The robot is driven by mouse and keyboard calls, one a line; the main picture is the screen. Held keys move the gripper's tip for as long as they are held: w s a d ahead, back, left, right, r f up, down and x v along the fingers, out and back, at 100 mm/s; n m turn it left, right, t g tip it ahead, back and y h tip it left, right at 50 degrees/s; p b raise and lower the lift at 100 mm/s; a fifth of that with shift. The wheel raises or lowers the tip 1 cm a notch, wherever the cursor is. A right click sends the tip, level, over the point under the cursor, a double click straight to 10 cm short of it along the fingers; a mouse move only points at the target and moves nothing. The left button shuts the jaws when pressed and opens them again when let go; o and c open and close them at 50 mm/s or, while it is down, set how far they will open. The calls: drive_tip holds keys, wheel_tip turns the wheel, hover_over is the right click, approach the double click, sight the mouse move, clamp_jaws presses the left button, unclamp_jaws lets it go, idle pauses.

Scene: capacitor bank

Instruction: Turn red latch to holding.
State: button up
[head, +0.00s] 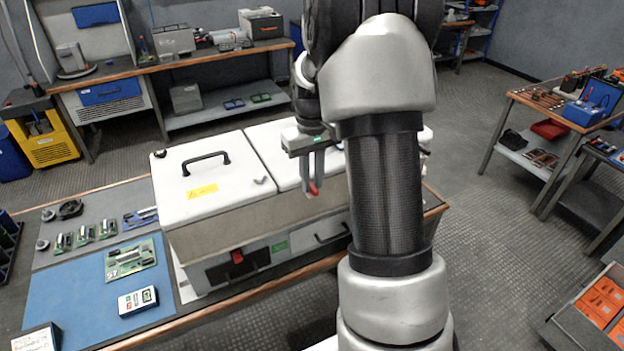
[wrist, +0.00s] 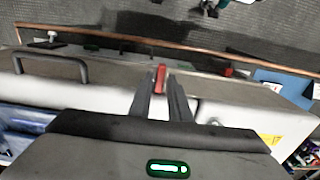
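A white two-lid cabinet (head: 206,205) stands on the bench, with a red latch (head: 237,256) on its front beside dark panels. What looks like the same red part shows at the cabinet's edge in the wrist view (wrist: 228,72). My gripper (head: 313,190) points down above the right-hand lid, near its front edge. A second, small upright red piece (wrist: 160,76) shows between my fingertips, which stand slightly apart. I cannot tell whether the fingers touch it or whether it is fixed to the cabinet. My arm hides much of the right lid in the head view.
The left lid has a black handle (head: 206,162) and a yellow label (head: 202,191). A blue mat (head: 70,292) with a circuit board (head: 130,260) and a meter (head: 137,301) lies to the left. An orange-filled tray (head: 600,303) is at the right, across open floor.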

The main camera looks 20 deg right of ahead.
sight(312, 186)
drive_tip(key=shift+r, duration=0.15)
wheel_tip(312, 186, up, 17)
drive_tip(key=shift+p, duration=0.4)
idle(0.5)
drive_tip(key=shift+r, duration=0.1)
drive_tip(key=s+a+r+t+p, duration=0.1)
drive_tip(key=s+a+r, duration=0.2)
drive_tip(key=s+a, duration=0.15)
drive_tip(key=s+a+r+t, duration=0.2)
drive_tip(key=s+a+r, duration=0.15)
drive_tip(key=s, duration=0.25)
drive_tip(key=s+a+f+t, duration=0.1)
drive_tip(key=s+a+f, duration=0.1)
drive_tip(key=s, duration=0.4)
drive_tip(key=s+a+f+t+p, duration=0.1)
drive_tip(key=s+a+f, duration=0.1)
drive_tip(key=s, duration=0.4)
drive_tip(key=shift+s+a+m+t, duration=0.3)
drive_tip(key=shift+a, duration=0.55)
